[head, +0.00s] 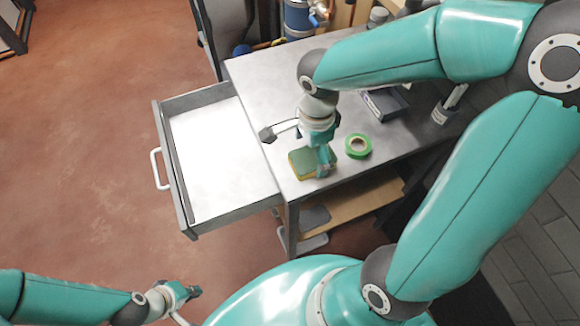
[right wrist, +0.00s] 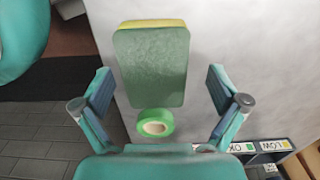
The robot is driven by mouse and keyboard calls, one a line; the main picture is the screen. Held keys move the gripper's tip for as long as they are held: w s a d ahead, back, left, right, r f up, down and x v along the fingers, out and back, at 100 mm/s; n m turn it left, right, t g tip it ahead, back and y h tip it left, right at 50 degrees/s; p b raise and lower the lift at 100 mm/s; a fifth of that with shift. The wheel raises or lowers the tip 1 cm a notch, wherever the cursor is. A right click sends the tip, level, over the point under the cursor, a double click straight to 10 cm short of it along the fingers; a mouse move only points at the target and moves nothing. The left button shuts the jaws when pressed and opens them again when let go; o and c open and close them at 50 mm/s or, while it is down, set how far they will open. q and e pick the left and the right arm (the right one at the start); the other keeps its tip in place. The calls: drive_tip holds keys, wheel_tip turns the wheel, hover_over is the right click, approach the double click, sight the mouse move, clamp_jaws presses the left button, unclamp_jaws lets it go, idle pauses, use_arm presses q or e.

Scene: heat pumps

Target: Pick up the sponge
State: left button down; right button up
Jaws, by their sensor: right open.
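The sponge (head: 301,164), green with a yellow side, lies on the grey workbench top near its front edge. In the right wrist view the sponge (right wrist: 155,65) shows its green face between and beyond the fingers. My right gripper (head: 322,172) is over the sponge in the head view and hides part of it. In the right wrist view my right gripper (right wrist: 160,88) is open, with a finger on either side and nothing held. My left gripper (head: 188,293) is low at the left, away from the bench; its fingers are too small to read.
A roll of green tape (head: 358,147) lies just right of the sponge. A dark box (head: 385,104) and a cup with tools (head: 445,112) stand further right on the bench (head: 262,75). An empty drawer (head: 163,125) stands open at the left.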

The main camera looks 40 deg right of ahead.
drive_tip(key=shift+f, duration=0.65)
